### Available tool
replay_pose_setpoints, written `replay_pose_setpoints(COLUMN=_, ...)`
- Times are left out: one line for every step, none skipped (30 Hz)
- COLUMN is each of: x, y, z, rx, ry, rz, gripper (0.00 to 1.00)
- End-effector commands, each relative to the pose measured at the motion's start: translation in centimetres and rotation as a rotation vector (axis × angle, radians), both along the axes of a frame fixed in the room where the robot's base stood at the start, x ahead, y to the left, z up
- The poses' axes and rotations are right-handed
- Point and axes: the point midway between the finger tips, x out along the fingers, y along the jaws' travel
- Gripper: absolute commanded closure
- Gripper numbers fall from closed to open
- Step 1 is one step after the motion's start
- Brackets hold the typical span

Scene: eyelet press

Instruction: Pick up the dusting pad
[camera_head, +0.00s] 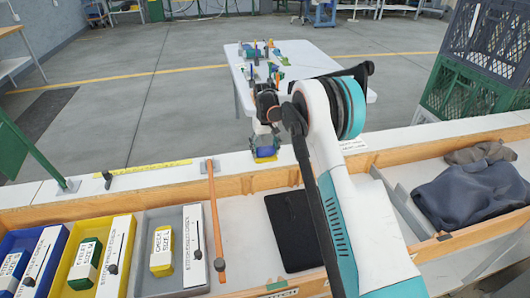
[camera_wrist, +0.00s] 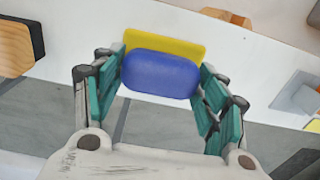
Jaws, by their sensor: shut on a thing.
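The dusting pad appears as a rounded blue block with a yellow layer along one side. In the wrist view the pad (camera_wrist: 160,75) sits between the two teal fingers of my gripper (camera_wrist: 160,88), which press on its left and right ends. In the head view my gripper (camera_head: 266,138) points down at the white ledge, and the yellow edge of the pad (camera_head: 265,157) shows beneath it. Most of the pad is hidden there by the gripper. I cannot tell whether the pad touches the ledge or hangs just above it.
The white ledge (camera_head: 135,160) runs across, with a yellow ruler. Nearer, a wooden tray (camera_head: 240,183) holds labelled bins, a wooden stick (camera_head: 215,225), a black flat item (camera_head: 290,230) and dark cloth (camera_head: 475,190). A white table (camera_head: 300,65) stands beyond; green crates (camera_head: 470,75) stand right.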

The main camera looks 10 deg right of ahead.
Motion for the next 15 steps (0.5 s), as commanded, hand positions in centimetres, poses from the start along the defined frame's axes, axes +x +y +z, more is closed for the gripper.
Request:
replay_pose_setpoints(x=0.0, y=0.0, z=0.1, rx=0.000, ry=0.000, rz=0.000, gripper=0.59)
replay_pose_setpoints(x=0.0, y=0.0, z=0.2, rx=0.000, ry=0.000, rz=0.000, gripper=0.59)
replay_pose_setpoints(x=0.0, y=0.0, z=0.3, rx=0.000, ry=0.000, rz=0.000, gripper=0.59)
replay_pose_setpoints(x=0.0, y=0.0, z=0.5, rx=0.000, ry=0.000, rz=0.000, gripper=0.59)
replay_pose_setpoints(x=0.0, y=0.0, z=0.7, rx=0.000, ry=0.000, rz=0.000, gripper=0.59)
replay_pose_setpoints(x=0.0, y=0.0, z=1.1, rx=0.000, ry=0.000, rz=0.000, gripper=0.59)
replay_pose_setpoints(x=0.0, y=0.0, z=1.4, rx=0.000, ry=0.000, rz=0.000, gripper=0.59)
replay_pose_setpoints(x=0.0, y=0.0, z=1.7, rx=0.000, ry=0.000, rz=0.000, gripper=0.59)
replay_pose_setpoints(x=0.0, y=0.0, z=2.3, rx=0.000, ry=0.000, rz=0.000, gripper=0.59)
replay_pose_setpoints(x=0.0, y=0.0, z=2.8, rx=0.000, ry=0.000, rz=0.000, gripper=0.59)
replay_pose_setpoints(x=0.0, y=0.0, z=3.3, rx=0.000, ry=0.000, rz=0.000, gripper=0.59)
replay_pose_setpoints(x=0.0, y=0.0, z=4.1, rx=0.000, ry=0.000, rz=0.000, gripper=0.59)
replay_pose_setpoints(x=0.0, y=0.0, z=4.7, rx=0.000, ry=0.000, rz=0.000, gripper=0.59)
replay_pose_setpoints(x=0.0, y=0.0, z=5.4, rx=0.000, ry=0.000, rz=0.000, gripper=0.59)
replay_pose_setpoints(x=0.0, y=0.0, z=6.3, rx=0.000, ry=0.000, rz=0.000, gripper=0.59)
